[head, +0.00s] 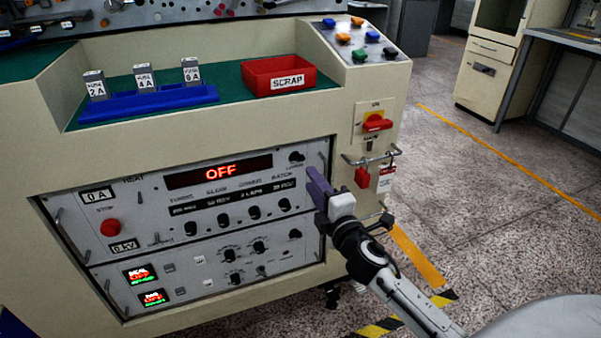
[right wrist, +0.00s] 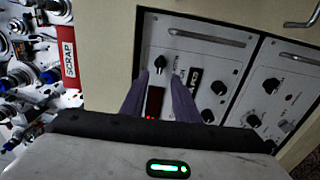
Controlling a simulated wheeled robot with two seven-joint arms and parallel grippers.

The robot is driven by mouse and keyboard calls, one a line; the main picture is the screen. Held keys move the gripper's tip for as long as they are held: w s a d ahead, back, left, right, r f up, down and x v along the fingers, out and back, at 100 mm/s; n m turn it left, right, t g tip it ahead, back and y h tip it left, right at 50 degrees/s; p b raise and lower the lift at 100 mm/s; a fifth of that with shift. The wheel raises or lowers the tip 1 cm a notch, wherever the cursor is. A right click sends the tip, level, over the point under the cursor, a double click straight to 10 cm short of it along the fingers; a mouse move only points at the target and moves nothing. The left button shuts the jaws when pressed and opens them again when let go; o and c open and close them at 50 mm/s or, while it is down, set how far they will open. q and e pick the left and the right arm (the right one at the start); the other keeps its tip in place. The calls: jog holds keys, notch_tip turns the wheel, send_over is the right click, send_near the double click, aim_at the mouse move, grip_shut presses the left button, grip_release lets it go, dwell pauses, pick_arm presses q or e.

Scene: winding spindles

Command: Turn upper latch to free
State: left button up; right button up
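The upper panel (head: 150,205) has a black knob (head: 297,156) near its top right corner, which I take to be the upper latch; its label is too small to read. In the right wrist view the knob (right wrist: 160,62) shows just beyond the fingertips, in line with the gap between them. My right gripper (head: 316,180) has purple fingers and is in front of the panel's right edge, a little right of and below the knob. In the right wrist view the fingers (right wrist: 160,78) are apart, with nothing held. My left gripper is not in view.
The red OFF display (head: 219,172) and several other knobs share the upper panel. A lower panel (head: 215,270) is below. A red scrap bin (head: 279,76) and blue fuse rack (head: 148,101) stand on the ledge above. A red-yellow switch (head: 377,122) and padlock (head: 362,178) are at right.

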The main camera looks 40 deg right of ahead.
aim_at(298, 161)
jog(key=b+x, duration=0.1)
jog(key=x, duration=0.8)
jog(key=shift+a, duration=0.1)
jog(key=shift+c, duration=0.4)
grip_shut()
